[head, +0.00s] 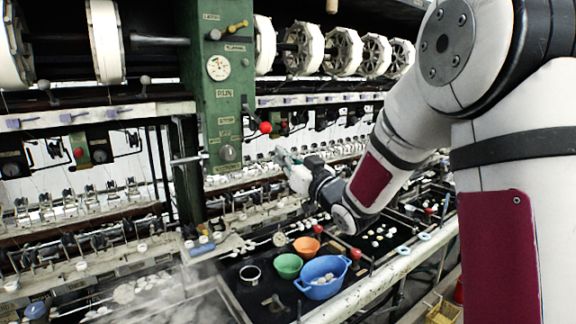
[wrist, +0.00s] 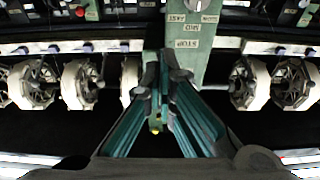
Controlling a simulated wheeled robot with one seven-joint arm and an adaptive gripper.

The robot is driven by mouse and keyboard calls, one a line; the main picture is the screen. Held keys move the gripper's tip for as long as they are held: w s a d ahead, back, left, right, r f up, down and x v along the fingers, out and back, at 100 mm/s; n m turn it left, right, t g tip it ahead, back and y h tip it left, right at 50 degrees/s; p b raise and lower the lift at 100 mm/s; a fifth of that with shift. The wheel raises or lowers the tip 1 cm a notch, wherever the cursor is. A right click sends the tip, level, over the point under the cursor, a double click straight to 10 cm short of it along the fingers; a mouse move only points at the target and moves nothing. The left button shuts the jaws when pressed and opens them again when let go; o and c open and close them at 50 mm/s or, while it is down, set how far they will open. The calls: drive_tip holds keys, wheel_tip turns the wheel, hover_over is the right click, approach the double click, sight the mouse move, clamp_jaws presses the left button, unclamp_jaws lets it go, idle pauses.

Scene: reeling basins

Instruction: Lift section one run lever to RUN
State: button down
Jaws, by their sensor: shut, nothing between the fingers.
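The run lever with a red ball knob (head: 265,127) sticks out from the right side of the green column (head: 222,75) in the head view. Its knob sits lower than the RUN label (head: 224,93). My gripper (head: 281,155) is shut and empty, a little below and right of the knob, apart from it in the picture. In the wrist view my gripper's teal fingers (wrist: 163,62) meet in front of the green column (wrist: 190,55), whose labels appear upside down. I cannot identify the lever in the wrist view; the fingers hide part of the column.
White reels (head: 343,51) line the top. Below lie an orange bowl (head: 306,246), a green bowl (head: 288,265) and a blue basin (head: 322,279). Steam covers the lower left.

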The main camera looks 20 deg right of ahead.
sight(269, 127)
drive_tip(key=b+x, duration=0.3)
drive_tip(key=x, duration=0.5)
drive_tip(key=shift+w, duration=0.25)
drive_tip(key=shift+r, duration=0.1)
drive_tip(key=shift+r, duration=0.55)
drive_tip(key=shift+s+d+r+p, duration=0.1)
drive_tip(key=shift+s+r+p, duration=0.15)
drive_tip(key=shift+r+p, duration=0.45)
drive_tip(key=shift+s+r+p, duration=0.25)
drive_tip(key=shift+r, duration=0.8)
